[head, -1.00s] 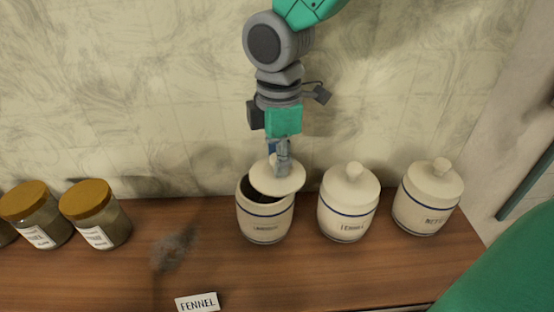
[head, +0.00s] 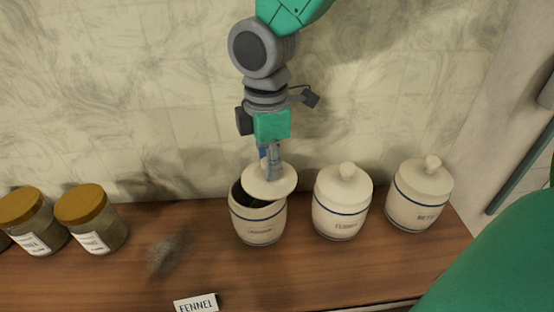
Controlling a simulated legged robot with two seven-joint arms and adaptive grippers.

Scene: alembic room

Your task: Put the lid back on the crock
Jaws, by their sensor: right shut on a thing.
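The open crock (head: 258,224) is cream with a blue band and stands on the wooden counter, left of two similar crocks. Its cream lid (head: 284,186) is over the right part of the mouth and looks slightly tilted. The dark inside shows along the left of the rim. I cannot tell whether the lid touches the rim. My right gripper (head: 271,168) comes down from above and is shut on the lid's knob, which is mostly hidden by the fingers. My left gripper is not in view.
Two lidded crocks (head: 341,204) (head: 419,196) stand close on the right. Jars with gold lids (head: 90,219) (head: 28,221) stand at the left. A FENNEL card (head: 196,304) lies near the front edge of the counter (head: 120,285). A dark smudge (head: 168,253) marks the wood. The wall is close behind.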

